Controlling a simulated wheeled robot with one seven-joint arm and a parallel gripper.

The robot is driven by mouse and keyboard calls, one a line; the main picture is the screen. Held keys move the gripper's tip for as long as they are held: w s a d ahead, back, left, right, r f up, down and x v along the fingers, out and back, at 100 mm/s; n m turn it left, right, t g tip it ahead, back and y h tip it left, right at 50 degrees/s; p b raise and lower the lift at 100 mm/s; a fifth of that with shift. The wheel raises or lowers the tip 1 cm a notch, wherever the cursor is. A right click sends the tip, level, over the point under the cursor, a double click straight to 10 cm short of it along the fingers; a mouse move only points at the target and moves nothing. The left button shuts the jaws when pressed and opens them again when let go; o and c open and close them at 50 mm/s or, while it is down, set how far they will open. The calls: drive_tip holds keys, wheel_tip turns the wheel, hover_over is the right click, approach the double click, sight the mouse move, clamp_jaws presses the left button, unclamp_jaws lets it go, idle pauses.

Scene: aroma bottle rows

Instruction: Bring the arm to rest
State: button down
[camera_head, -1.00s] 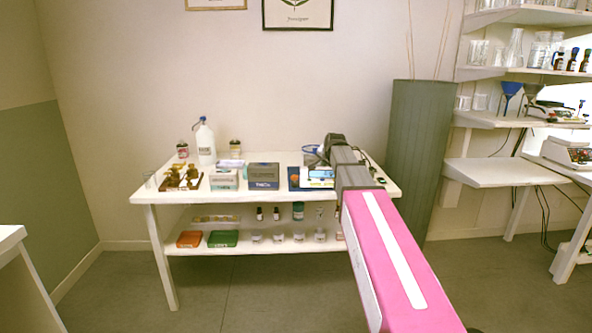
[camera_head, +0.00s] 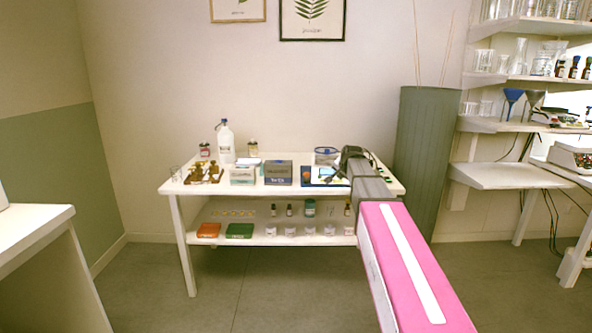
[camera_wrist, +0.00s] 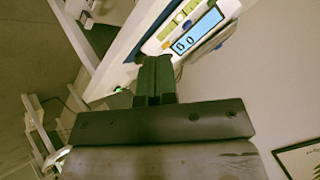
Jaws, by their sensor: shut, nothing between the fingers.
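My pink arm (camera_head: 408,265) reaches forward from the lower right toward the right part of the white table (camera_head: 215,187) in the head view. The gripper end shows there only as a dark shape over the table's right side. In the wrist view my gripper (camera_wrist: 156,62) is shut, its two dark fingers together with nothing between them. A scale with a lit blue display (camera_wrist: 196,34) lies beyond the fingertips; the gripper looks apart from it, though the gap is hard to judge.
On the table stand a white bottle (camera_head: 225,143), a dark box (camera_head: 278,173), brass pieces (camera_head: 203,172) and a glass bowl (camera_head: 326,155). The lower shelf holds small bottles and jars. A tall grey-green planter (camera_head: 424,150) stands close right of the arm. Floor in front is clear.

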drive_tip(key=s+f+n+g, duration=0.3)
drive_tip(key=s+f+g, duration=0.1)
drive_tip(key=s+f, duration=1)
drive_tip(key=s+f+n+g+h, duration=0.1)
drive_tip(key=s+f+n+g, duration=0.3)
drive_tip(key=s+f, duration=1.1)
drive_tip(key=s, duration=0.7)
drive_tip(key=shift+a+n+g, duration=0.25)
drive_tip(key=shift+n+g, duration=0.05)
drive_tip(key=shift+g, duration=0.1)
